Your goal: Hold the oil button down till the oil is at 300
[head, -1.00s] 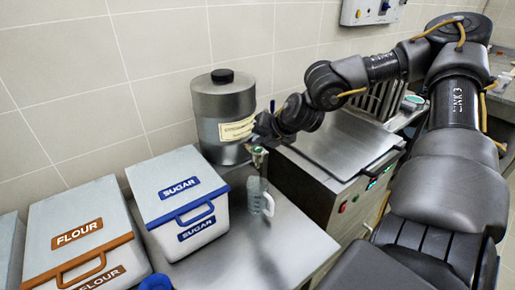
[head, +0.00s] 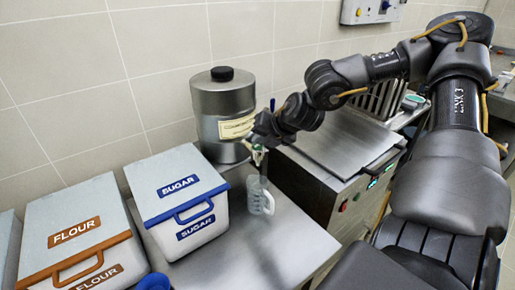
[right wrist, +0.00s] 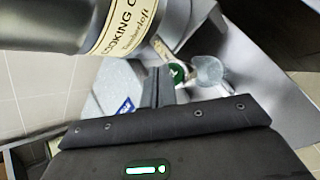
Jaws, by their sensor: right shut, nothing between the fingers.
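The oil dispenser (head: 222,112) is a grey metal canister with a black cap and a cream label; its "Cooking O…" label (right wrist: 122,28) shows in the right wrist view. The green oil button (right wrist: 178,73) is on its tap. A clear measuring jug (head: 264,203) with a handle stands on the counter below the tap; it also shows in the right wrist view (right wrist: 209,72). Its oil level and marks are unreadable. My right gripper (right wrist: 163,78) is shut and empty, its tips close beside the button; I cannot tell whether they touch it. My left gripper is out of view.
The white sugar box (head: 180,190) and flour box (head: 75,235) stand left of the jug on the steel counter (head: 285,240). A steel appliance (head: 340,140) with a flat lid and panel buttons is to the right. The counter in front of the jug is clear.

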